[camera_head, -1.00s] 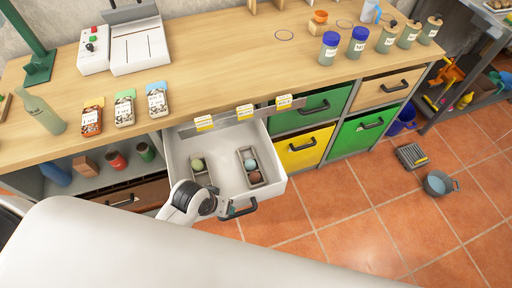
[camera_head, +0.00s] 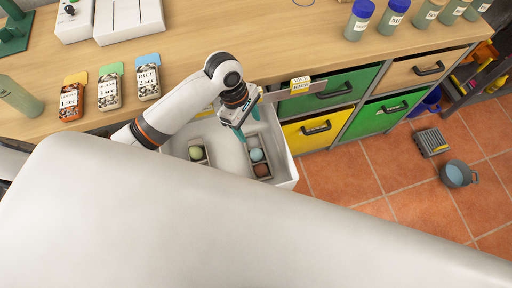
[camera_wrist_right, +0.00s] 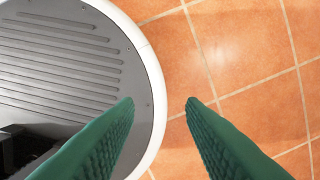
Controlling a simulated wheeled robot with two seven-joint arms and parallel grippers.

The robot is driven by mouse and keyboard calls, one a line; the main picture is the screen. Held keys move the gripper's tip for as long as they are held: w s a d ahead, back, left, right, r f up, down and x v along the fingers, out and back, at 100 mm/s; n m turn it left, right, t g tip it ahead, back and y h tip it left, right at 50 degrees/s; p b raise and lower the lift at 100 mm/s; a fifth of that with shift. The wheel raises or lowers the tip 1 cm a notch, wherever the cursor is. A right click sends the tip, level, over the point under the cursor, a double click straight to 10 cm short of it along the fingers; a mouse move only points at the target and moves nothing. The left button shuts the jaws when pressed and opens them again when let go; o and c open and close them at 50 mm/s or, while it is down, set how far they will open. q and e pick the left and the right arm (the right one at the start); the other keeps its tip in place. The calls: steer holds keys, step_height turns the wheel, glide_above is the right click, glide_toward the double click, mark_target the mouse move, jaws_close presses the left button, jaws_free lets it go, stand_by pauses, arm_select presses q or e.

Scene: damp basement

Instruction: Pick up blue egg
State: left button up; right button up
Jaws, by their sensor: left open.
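The blue egg (camera_head: 256,154) sits in a small grey holder at the right of the open white drawer (camera_head: 286,168). A brown egg (camera_head: 261,170) lies just in front of it in the same holder. A green egg (camera_head: 195,153) lies in another holder at the left. My left gripper (camera_head: 248,125) is open above the back of the drawer, its teal fingers pointing down, a little behind the blue egg and apart from it. My right gripper (camera_wrist_right: 160,108) is open and empty in the right wrist view, over the floor; it is not in the head view.
The wooden worktop (camera_head: 280,45) is behind the drawer, with seed packets (camera_head: 109,90) at left and blue-lidded jars (camera_head: 358,20) at right. Closed green (camera_head: 320,94) and yellow (camera_head: 312,130) drawers adjoin it. A bucket (camera_head: 458,174) stands on the tiled floor.

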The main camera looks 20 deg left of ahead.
arm_select(q)
glide_above(255, 150)
steer(key=a, duration=0.2)
step_height(255, 150, down, 8)
steer(key=shift+b+x, duration=0.4)
steer(key=shift+x, duration=0.4)
steer(key=x, duration=0.5)
steer(key=shift+w+d+f+b, duration=0.1)
steer(key=shift+f+b, duration=0.2)
arm_select(e)
steer(key=shift+s+d+f, duration=0.4)
steer(key=shift+s+f, duration=0.15)
steer(key=shift+f, duration=0.25)
arm_select(q)
steer(key=c, duration=0.7)
arm_select(e)
steer(key=shift+a, duration=0.15)
